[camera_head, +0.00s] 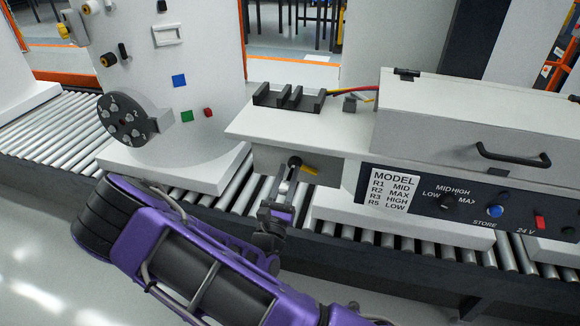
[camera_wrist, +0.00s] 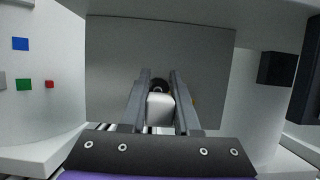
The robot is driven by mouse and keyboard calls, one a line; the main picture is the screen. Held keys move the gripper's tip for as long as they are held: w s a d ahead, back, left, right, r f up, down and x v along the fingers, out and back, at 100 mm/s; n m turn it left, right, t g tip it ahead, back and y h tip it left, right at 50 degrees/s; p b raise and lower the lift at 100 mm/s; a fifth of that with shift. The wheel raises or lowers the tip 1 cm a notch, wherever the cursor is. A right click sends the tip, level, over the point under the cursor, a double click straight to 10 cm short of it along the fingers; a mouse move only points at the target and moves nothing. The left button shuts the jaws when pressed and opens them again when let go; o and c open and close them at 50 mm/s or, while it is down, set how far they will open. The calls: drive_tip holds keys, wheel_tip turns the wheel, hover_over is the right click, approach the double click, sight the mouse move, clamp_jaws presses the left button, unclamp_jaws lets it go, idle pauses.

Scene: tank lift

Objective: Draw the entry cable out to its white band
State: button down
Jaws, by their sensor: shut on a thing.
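My gripper (camera_head: 291,174) reaches up to the grey box front (camera_head: 264,160) under the white shelf. In the wrist view my gripper (camera_wrist: 160,92) has its fingers shut on a pale, blocky piece (camera_wrist: 160,109), which I take as the end of the entry cable. A round black entry (camera_wrist: 159,86) shows just behind it on the box front; the black entry (camera_head: 294,162) also shows in the head view. A yellow tag (camera_head: 309,170) sticks out to its right. Any cable length between piece and entry is hidden, and I cannot make out a separate white band.
The white shelf (camera_head: 250,125) overhangs my gripper and carries a black clip block (camera_head: 289,97). A control panel (camera_head: 461,206) with knob and buttons is at right. A white tank (camera_head: 178,75) with a round numbered dial stands at left. Rollers (camera_head: 215,194) run below.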

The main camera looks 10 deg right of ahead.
drive_tip(key=c, duration=0.6)
unclamp_jaws()
drive_tip(key=shift+c, duration=0.2)
drive_tip(key=v, duration=1.7)
drive_tip(key=shift+f, duration=0.15)
drive_tip(key=shift+s, duration=0.1)
